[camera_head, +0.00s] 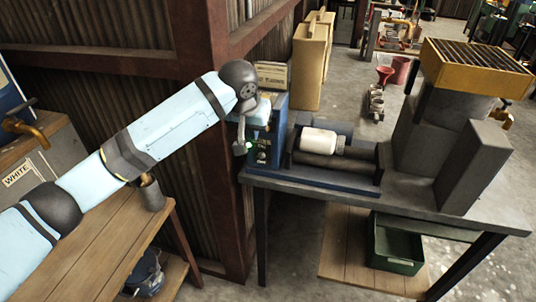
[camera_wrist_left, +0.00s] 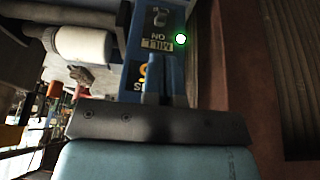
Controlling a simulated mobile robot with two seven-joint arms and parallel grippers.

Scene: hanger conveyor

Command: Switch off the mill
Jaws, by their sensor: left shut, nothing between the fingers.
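The mill (camera_head: 325,150) is a blue machine with a white jar lying on its dark rollers, on a grey table. Its blue control panel (camera_wrist_left: 140,45) fills the upper middle of the left wrist view. A toggle switch (camera_wrist_left: 160,17) sits there near the ON marking and MILL label (camera_wrist_left: 157,43). A round green light (camera_wrist_left: 181,39) beside the label is lit. My left gripper (camera_wrist_left: 163,90) is shut and empty, its fingers pointing at the panel below the label. I cannot tell whether they touch it. In the head view the wrist partly hides the panel. My right gripper is out of view.
A rusty steel post (camera_head: 222,190) stands just left of the mill. The white jar (camera_head: 321,140) and rollers lie to its right. A grey machine with a yellow grated top (camera_head: 475,68) shares the table. A wooden bench (camera_head: 115,245) is under my left arm.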

